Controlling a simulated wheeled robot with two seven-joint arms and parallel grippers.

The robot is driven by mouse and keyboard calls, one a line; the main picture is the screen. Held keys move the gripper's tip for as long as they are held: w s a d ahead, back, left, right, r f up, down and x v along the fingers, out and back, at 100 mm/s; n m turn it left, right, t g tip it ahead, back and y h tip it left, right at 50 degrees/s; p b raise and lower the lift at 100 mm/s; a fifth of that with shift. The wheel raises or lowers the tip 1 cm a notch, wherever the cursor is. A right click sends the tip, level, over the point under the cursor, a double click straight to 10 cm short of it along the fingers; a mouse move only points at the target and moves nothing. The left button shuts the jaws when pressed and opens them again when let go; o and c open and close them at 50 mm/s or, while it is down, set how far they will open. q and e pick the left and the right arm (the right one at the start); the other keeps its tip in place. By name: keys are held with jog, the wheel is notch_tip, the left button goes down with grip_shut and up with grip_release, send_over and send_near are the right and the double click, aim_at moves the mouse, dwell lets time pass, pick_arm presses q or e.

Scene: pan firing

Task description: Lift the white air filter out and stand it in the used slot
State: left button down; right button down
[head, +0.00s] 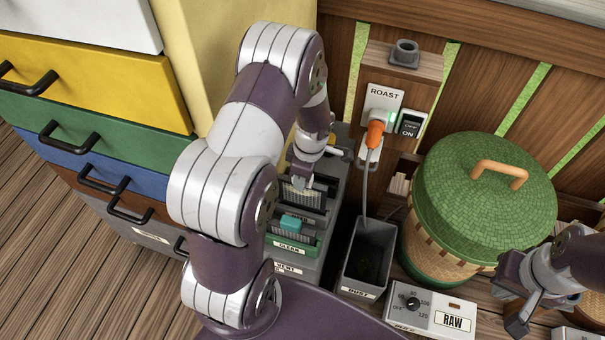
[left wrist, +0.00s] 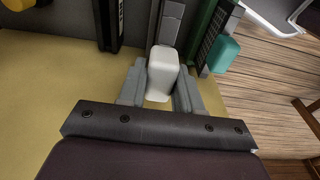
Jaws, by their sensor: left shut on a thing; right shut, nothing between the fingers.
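My left gripper (head: 303,180) is over the grey filter box (head: 330,205) in the head view. In the left wrist view its two grey fingers (left wrist: 161,95) are shut on the white tab (left wrist: 162,70) of the white air filter. The filter's pleated face (head: 298,196) shows just below the gripper in the head view; its lower part is hidden, so I cannot tell how deep it sits. A green-framed filter with a teal tab (head: 291,223) stands nearer, by the CLEAN label (head: 288,246). My right gripper (head: 520,318) is shut and empty at the lower right.
A dust bin (head: 367,260) stands right of the filter box. A control box marked RAW (head: 440,312) and a lidded green basket (head: 485,195) are farther right. An orange plug (head: 375,133) with a hanging cord is above. Colored drawers (head: 95,75) stand left.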

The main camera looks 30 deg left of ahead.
pick_arm(q)
jog(key=shift+f+b, duration=3.3)
jog(key=shift+f, duration=0.3)
jog(key=c, duration=0.7)
grip_release()
jog(key=r+p, duration=0.1)
jog(key=r, duration=0.3)
jog(key=d+r+p, duration=0.1)
jog(key=r, duration=0.3)
jog(key=r+p, duration=0.1)
jog(key=r, duration=0.3)
jog(key=shift+w+d+r, duration=0.15)
jog(key=shift+d+r, duration=0.15)
jog(key=shift+r, duration=0.1)
